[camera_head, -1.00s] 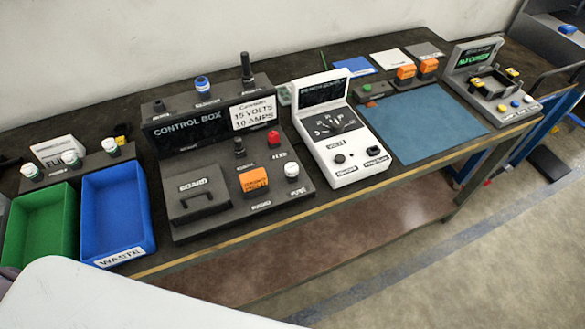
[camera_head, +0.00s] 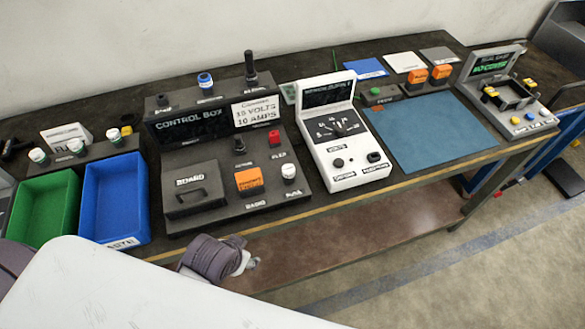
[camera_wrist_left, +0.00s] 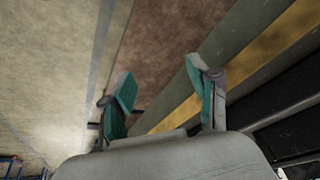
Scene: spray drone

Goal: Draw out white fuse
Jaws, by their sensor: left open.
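A white-topped fuse (camera_head: 289,172) stands upright in the front right part of the dark control box (camera_head: 215,203). My left arm shows at the table's front edge in the head view, below the control box; its fingers cannot be made out there. In the left wrist view my left gripper (camera_wrist_left: 163,88) is open and empty, its two teal-padded fingers apart over the table edge and floor. The fuse is not visible in that view. My right gripper is in neither view.
An orange block (camera_head: 249,180) and red button (camera_head: 275,138) sit near the fuse. A white meter (camera_head: 345,170) stands close to the right. Blue (camera_head: 143,195) and green (camera_head: 22,235) bins are left, with white-topped fuses in a rack (camera_head: 95,150) behind. The blue mat (camera_head: 430,130) is clear.

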